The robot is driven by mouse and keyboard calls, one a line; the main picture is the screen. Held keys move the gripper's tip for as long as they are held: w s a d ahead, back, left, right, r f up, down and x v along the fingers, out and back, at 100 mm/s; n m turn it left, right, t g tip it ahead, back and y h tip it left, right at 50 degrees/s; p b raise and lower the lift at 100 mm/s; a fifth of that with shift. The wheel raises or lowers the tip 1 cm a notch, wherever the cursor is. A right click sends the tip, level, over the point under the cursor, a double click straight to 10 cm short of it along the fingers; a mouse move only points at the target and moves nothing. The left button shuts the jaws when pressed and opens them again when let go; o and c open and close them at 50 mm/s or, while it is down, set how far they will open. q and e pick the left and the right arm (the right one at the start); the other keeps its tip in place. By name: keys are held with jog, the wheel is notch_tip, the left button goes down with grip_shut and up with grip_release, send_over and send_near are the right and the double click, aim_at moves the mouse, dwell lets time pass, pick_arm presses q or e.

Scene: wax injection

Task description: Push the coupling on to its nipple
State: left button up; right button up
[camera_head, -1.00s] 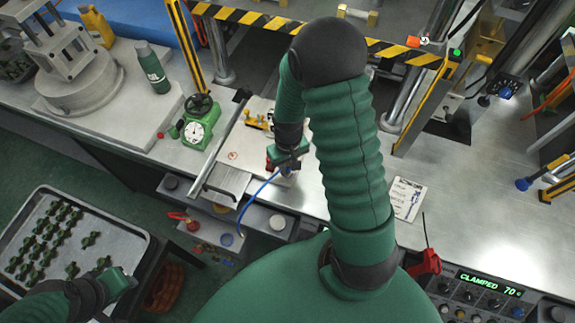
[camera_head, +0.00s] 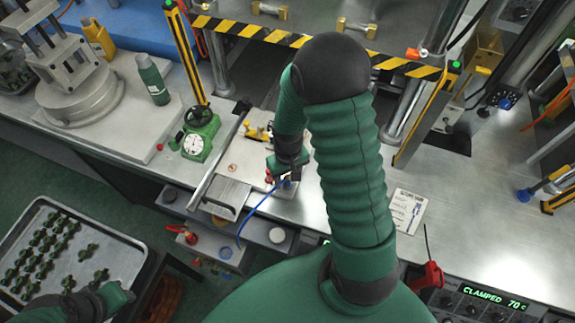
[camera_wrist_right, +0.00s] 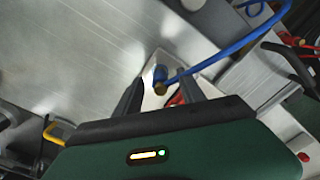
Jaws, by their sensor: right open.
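My right gripper (camera_head: 284,178) hangs over the metal plate at the front edge of the bench. In the right wrist view, the two dark fingers of my right gripper (camera_wrist_right: 167,94) stand apart. A short blue coupling with a brass end (camera_wrist_right: 160,78) shows in the gap between them; I cannot tell whether either finger touches it. A blue hose (camera_head: 256,212) loops down beside the gripper, and the hose (camera_wrist_right: 225,50) also shows in the wrist view. I cannot make out the nipple separately. My left gripper (camera_head: 122,296) is over the tray's right side, its fingers unclear.
A tray (camera_head: 128,252) of small green parts stands at lower left. A green gauge unit (camera_head: 196,135) and a green bottle (camera_head: 153,80) stand on the bench. A striped bar (camera_head: 290,36) crosses behind my right arm. A printed card (camera_head: 407,208) lies on clear bench at right.

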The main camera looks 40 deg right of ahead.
aim_at(288, 177)
notch_tip(288, 177, up, 15)
jog(key=shift+r, duration=0.2)
jog(key=shift+s, duration=0.1)
